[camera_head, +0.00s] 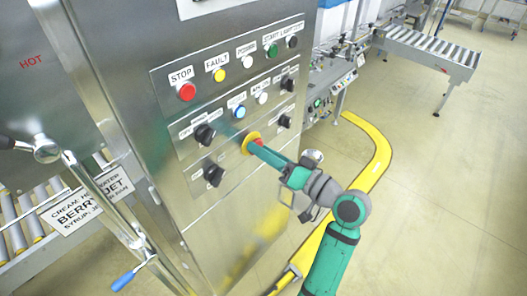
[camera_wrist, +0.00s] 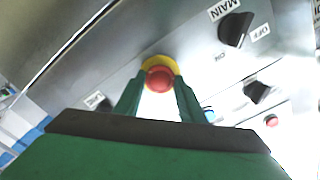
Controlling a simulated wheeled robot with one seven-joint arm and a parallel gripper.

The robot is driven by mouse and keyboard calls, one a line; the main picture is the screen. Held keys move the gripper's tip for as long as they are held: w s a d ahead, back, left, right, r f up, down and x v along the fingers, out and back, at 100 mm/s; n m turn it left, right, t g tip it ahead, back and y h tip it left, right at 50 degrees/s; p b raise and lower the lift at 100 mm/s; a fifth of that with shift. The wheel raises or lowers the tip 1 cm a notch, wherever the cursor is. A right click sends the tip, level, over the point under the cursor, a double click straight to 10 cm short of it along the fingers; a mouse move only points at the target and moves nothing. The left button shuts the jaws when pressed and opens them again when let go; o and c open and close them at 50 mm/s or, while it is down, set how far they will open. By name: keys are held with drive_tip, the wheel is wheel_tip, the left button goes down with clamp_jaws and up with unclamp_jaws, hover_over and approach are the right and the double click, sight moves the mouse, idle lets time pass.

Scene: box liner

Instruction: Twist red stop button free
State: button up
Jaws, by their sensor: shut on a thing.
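A red mushroom button (camera_wrist: 159,79) on a yellow collar (camera_head: 250,141) sits low on the grey control panel (camera_head: 221,158). In the head view my teal gripper (camera_head: 257,146) reaches it from the lower right and hides most of its red head. In the wrist view my gripper (camera_wrist: 158,82) has one finger on each side of the red head and is shut on it. The collar shows above the head in the wrist view. A separate small red button (camera_head: 187,91) under a STOP label is at the panel's upper left, apart from my gripper.
Black rotary knobs (camera_head: 204,134) flank the held button, with another knob (camera_head: 213,175) at lower left. Yellow, white, green and blue buttons lie above. A long lever (camera_head: 100,200) stands at left. A yellow floor rail (camera_head: 375,165) and open floor are at right.

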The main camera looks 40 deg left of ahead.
drive_tip(key=shift+m, duration=0.5)
drive_tip(key=o, duration=1)
drive_tip(key=shift+w, duration=0.1)
drive_tip(key=shift+o, duration=0.2)
drive_tip(key=d, duration=1)
drive_tip(key=shift+s+d, duration=0.4)
